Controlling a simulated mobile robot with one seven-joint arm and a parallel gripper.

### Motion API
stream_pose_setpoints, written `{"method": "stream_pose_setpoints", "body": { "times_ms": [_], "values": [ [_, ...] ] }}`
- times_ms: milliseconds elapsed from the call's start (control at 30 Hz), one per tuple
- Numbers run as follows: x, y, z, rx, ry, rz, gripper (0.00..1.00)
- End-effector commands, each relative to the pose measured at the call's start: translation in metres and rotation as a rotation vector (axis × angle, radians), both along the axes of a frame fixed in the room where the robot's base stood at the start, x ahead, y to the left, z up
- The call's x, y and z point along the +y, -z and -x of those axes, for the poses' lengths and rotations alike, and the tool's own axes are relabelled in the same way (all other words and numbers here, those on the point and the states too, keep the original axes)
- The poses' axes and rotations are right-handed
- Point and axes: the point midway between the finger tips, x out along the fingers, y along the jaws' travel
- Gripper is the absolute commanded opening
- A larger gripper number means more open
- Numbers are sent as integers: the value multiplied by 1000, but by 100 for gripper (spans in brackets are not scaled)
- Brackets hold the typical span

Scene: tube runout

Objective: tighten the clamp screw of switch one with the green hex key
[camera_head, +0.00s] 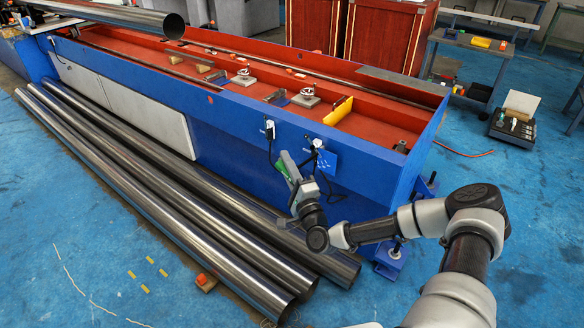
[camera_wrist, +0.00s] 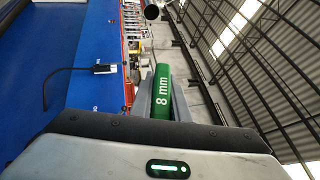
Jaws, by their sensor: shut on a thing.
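My gripper (camera_head: 289,166) is raised in front of the blue side wall of the long machine. It is shut on the green hex key (camera_wrist: 163,92), whose handle reads "8 mm" in the wrist view. The key's tip is hidden. Two small switches with dark cables are on that wall: a left one (camera_head: 269,129) and a right one (camera_head: 316,145) beside a blue plate. The gripper is just below them and apart from the left one. One switch (camera_wrist: 103,68) also shows in the wrist view, left of the key. I cannot read which is switch one, and no clamp screw is discernible.
Long steel tubes (camera_head: 165,180) lie on the floor along the machine, below my arm. The machine's red trough (camera_head: 370,133) holds a yellow plate (camera_head: 338,111) and metal supports. A tool case (camera_head: 512,127) and a small bench (camera_head: 470,42) stand at right.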

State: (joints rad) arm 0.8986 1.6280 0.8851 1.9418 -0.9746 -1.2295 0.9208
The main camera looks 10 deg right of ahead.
Motion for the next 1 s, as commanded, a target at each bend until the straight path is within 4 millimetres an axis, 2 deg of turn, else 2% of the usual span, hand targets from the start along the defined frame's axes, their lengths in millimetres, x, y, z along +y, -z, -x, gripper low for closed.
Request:
{"method": "stream_pose_setpoints", "body": {
  "times_ms": [167,300,500,700,1000],
  "values": [
    [5,17,-39,6,-55,7,0],
    [5,39,-73,16,-92,14,0],
    [-2,68,-106,24,-117,20,0],
    [-7,82,-119,26,-122,24,0],
    [-8,84,-120,26,-123,23,0]
  ]
}}
